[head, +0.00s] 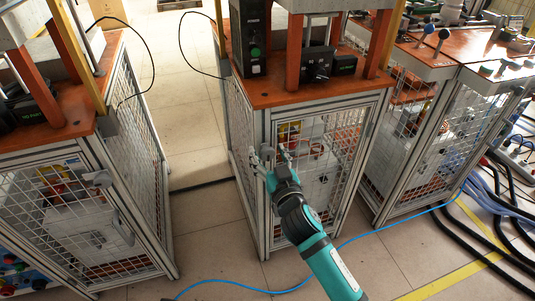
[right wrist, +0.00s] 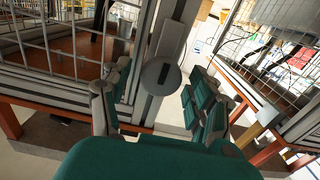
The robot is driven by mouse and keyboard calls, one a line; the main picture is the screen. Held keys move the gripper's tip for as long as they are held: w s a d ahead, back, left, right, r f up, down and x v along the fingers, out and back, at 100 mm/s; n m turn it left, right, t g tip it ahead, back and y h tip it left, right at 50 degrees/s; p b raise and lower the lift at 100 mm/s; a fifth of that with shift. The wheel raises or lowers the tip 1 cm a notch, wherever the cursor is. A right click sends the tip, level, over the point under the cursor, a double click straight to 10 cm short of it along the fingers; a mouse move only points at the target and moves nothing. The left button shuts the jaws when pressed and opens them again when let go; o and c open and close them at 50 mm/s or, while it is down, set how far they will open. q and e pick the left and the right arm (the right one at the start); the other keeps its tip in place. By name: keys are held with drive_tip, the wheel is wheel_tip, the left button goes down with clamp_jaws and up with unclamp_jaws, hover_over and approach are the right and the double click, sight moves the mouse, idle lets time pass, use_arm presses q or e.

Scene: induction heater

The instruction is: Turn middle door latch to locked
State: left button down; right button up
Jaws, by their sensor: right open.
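The middle cabinet's mesh door (head: 338,142) is closed against its frame, as far as I can see. In the right wrist view, the grey latch (right wrist: 160,76) has a round, slotted hub on the metal frame post. My right gripper (head: 271,153) is at the door's left edge in the head view. In the right wrist view, the right gripper (right wrist: 157,98) is open, with its fingers on either side of the latch and gaps between them. In the head view, the gripper hides the latch. My left gripper is not in view.
The middle cabinet has an orange top (head: 283,94) bearing a black control box (head: 250,40). A left mesh cabinet (head: 95,215) and a right mesh cabinet (head: 420,140) flank it. A blue cable (head: 375,234) crosses the floor. Bare floor (head: 210,220) lies left of the middle cabinet.

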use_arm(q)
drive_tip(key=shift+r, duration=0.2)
use_arm(e)
drive_tip(key=shift+w+a, duration=0.15)
drive_tip(key=shift+w, duration=0.25)
drive_tip(key=shift+c, duration=0.4)
drive_tip(key=c, duration=1.1)
